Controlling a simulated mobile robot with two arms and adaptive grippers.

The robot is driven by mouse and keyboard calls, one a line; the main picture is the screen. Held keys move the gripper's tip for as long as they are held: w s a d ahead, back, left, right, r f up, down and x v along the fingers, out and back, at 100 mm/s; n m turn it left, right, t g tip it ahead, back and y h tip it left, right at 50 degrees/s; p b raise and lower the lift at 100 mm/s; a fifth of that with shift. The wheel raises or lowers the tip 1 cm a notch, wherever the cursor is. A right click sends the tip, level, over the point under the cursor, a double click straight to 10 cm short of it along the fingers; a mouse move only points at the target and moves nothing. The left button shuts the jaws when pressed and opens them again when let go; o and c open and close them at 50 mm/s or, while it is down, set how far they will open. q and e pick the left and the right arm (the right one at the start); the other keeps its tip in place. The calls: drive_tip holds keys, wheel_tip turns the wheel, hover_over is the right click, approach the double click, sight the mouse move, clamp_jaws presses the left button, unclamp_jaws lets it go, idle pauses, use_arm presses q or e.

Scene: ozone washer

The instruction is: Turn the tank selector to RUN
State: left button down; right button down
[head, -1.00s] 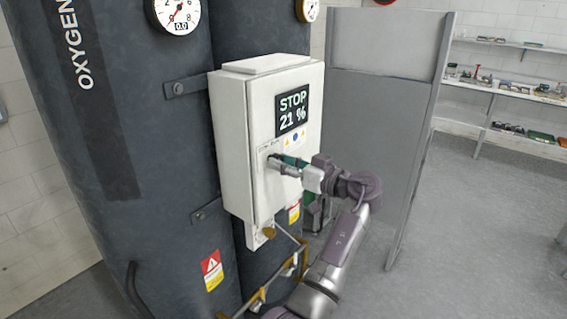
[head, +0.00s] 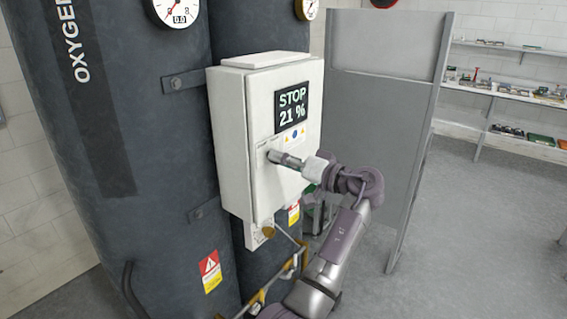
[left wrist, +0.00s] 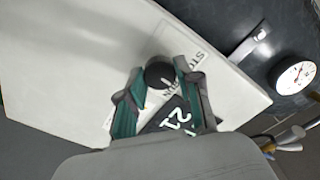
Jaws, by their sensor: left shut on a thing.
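The tank selector is a black round knob (left wrist: 160,74) on the front of the white control box (head: 232,150). In the left wrist view it sits between my two teal finger pads. My left gripper (head: 273,156) is shut on it, and in the head view the fingers hide most of the knob. A printed label (left wrist: 186,68) beside the knob is partly covered by a finger; its wording is partly readable. The box's display (head: 292,104) reads STOP and 21 %. My right gripper is not in view.
The box is fixed to dark tanks (head: 120,170), one marked OXYGEN, with gauges (head: 176,10) above. A grey partition panel (head: 375,130) stands right of the box, close to my arm. Shelves (head: 505,92) hang on the back wall. The floor at right is clear.

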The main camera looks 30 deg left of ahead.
use_arm(q)
drive_tip(key=shift+r+m+p, duration=0.1)
drive_tip(key=shift+m+p, duration=0.45)
drive_tip(key=shift+m, duration=2.15)
drive_tip(key=c, duration=0.8)
unclamp_jaws()
drive_tip(key=shift+o, duration=0.2)
drive_tip(key=d, duration=1.2)
drive_tip(key=shift+s, duration=0.4)
